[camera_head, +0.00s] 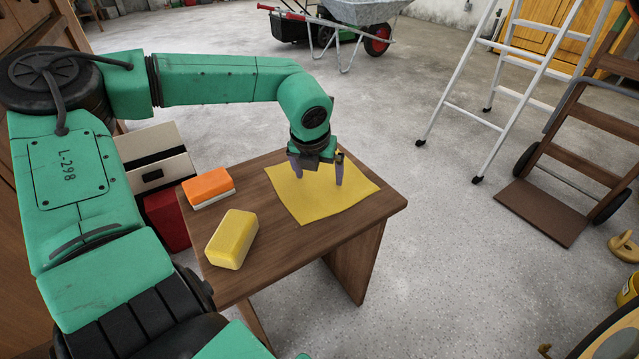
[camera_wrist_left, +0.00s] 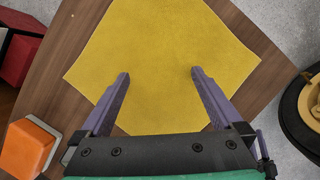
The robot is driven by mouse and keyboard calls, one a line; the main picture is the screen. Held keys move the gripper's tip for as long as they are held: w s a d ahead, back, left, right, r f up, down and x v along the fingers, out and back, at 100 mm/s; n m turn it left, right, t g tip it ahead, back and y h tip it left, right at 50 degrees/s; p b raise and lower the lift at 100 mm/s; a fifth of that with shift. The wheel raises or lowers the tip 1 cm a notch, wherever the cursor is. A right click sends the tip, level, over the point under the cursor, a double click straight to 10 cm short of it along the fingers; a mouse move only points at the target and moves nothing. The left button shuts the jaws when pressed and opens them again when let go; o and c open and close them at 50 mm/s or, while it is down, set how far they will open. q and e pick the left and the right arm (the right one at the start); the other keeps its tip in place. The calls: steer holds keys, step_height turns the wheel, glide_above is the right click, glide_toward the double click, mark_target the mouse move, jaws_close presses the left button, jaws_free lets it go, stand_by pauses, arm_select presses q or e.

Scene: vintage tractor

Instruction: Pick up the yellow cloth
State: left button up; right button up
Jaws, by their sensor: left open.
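The yellow cloth (camera_head: 322,200) lies flat on the right part of a small wooden table (camera_head: 285,266). It fills the middle of the left wrist view (camera_wrist_left: 160,50). My left gripper (camera_head: 318,178) points down over the cloth with its two fingers spread apart. In the left wrist view the fingertips (camera_wrist_left: 160,74) are over the cloth with nothing between them but the cloth below. I cannot tell whether the tips touch it. My right gripper is not seen.
A yellow sponge (camera_head: 232,239) and an orange and white sponge (camera_head: 208,187) lie on the table's left part. A red box (camera_head: 167,219) stands left of the table. A white ladder (camera_head: 485,95), a hand truck (camera_head: 560,150) and a wheelbarrow (camera_head: 365,12) stand on the concrete floor beyond.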

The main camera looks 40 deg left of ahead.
arm_select(q)
jaws_close()
step_height(320, 180, up, 12)
steer(key=p, duration=0.7)
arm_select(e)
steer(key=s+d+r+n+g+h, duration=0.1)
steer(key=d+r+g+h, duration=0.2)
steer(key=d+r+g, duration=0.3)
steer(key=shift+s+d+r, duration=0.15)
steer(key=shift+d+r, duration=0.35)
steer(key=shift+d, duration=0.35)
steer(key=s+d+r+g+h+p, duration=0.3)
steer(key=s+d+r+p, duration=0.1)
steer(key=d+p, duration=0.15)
arm_select(q)
step_height(320, 180, up, 9)
steer(key=shift+p, duration=0.45)
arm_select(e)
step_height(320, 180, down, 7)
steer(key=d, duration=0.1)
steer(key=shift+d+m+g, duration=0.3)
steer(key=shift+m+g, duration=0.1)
